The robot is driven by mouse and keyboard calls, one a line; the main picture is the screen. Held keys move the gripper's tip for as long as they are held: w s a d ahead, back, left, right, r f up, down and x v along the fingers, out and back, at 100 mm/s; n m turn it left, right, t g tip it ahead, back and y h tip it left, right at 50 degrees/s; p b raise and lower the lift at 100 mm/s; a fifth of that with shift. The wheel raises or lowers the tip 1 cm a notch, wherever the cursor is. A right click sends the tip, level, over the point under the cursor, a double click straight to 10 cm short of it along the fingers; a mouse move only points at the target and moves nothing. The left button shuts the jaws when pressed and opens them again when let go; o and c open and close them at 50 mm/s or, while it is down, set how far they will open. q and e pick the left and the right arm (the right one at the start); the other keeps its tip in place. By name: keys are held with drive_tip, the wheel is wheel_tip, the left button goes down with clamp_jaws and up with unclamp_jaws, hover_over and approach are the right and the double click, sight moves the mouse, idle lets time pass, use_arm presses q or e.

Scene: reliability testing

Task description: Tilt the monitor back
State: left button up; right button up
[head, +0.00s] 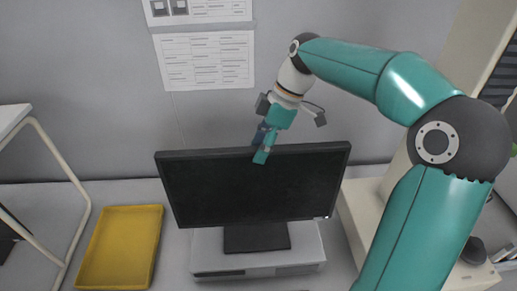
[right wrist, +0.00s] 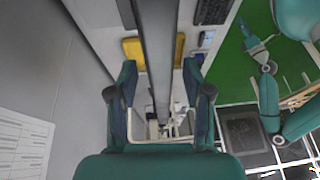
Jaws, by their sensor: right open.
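The black monitor (head: 255,190) stands upright on its stand in the middle of the head view, its screen facing me. My right gripper (head: 260,147) is at its top edge, near the middle, with one finger in front of the screen and the other partly hidden behind. In the right wrist view the monitor's top edge (right wrist: 155,45) runs between the two fingers of the open right gripper (right wrist: 160,72), with gaps on both sides. My left gripper (right wrist: 257,46) seems to show small at the upper right of the right wrist view, away from the monitor; its jaws are too small to read.
The monitor rests on a flat grey-white case (head: 210,258). A yellow tray (head: 122,245) lies on the table to the left. A grey wall (head: 110,100) with paper sheets (head: 206,60) is close behind. A pale box-like unit (head: 365,215) stands at the right.

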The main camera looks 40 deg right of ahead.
drive_tip(key=shift+w+a+f, duration=0.15)
drive_tip(key=shift+a+f, duration=0.1)
drive_tip(key=shift+f, duration=0.4)
clamp_jaws()
